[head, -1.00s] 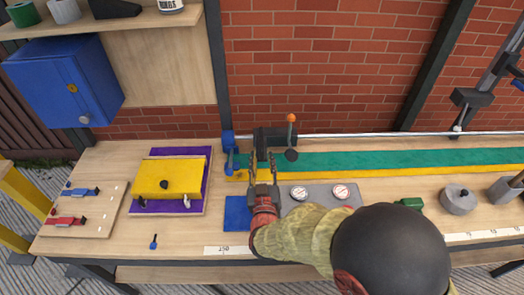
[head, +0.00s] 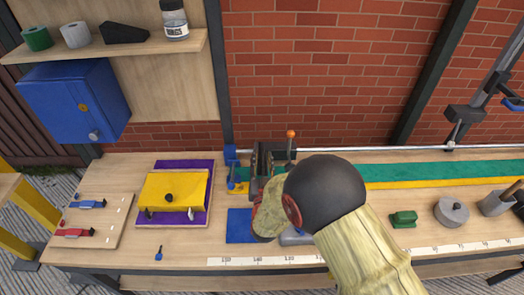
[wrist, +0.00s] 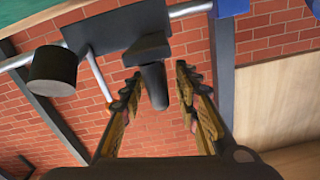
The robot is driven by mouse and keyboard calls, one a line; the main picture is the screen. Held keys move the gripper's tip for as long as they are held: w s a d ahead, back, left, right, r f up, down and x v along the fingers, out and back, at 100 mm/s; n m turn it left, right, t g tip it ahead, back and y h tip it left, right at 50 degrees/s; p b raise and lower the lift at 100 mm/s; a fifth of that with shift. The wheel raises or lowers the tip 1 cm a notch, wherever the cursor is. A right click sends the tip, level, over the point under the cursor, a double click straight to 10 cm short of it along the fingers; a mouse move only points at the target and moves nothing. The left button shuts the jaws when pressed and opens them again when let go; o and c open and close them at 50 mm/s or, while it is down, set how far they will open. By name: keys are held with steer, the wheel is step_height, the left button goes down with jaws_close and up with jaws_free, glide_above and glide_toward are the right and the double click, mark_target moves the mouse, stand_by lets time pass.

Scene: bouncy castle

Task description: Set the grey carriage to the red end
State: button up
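The grey carriage (head: 280,151) sits on the metal rail close to the blue end block (head: 231,157), partly hidden by my gripper (head: 262,157). A lever with an orange knob (head: 291,133) rises beside it. In the wrist view the carriage (wrist: 105,27) shows as a dark plate on the rail, with a dark handle (wrist: 152,80) projecting towards me. My gripper (wrist: 158,82) is open, one finger on each side of this handle, with gaps visible. A dark round knob (wrist: 52,70) is left of the fingers. No red end of the rail is in view.
The rail (head: 400,149) runs right past a dark post, above a green strip (head: 420,171) and yellow strip. A green block (head: 403,218) and grey round weight (head: 451,212) stand right. A yellow box (head: 173,190) and slider board (head: 85,220) are left.

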mark_target(262, 145)
steer(key=shift+w+b, duration=0.35)
steer(key=shift+w, duration=1.75)
steer(key=shift+c, duration=0.2)
steer(key=shift+d, duration=0.1)
steer(key=c, duration=0.7)
jaws_close()
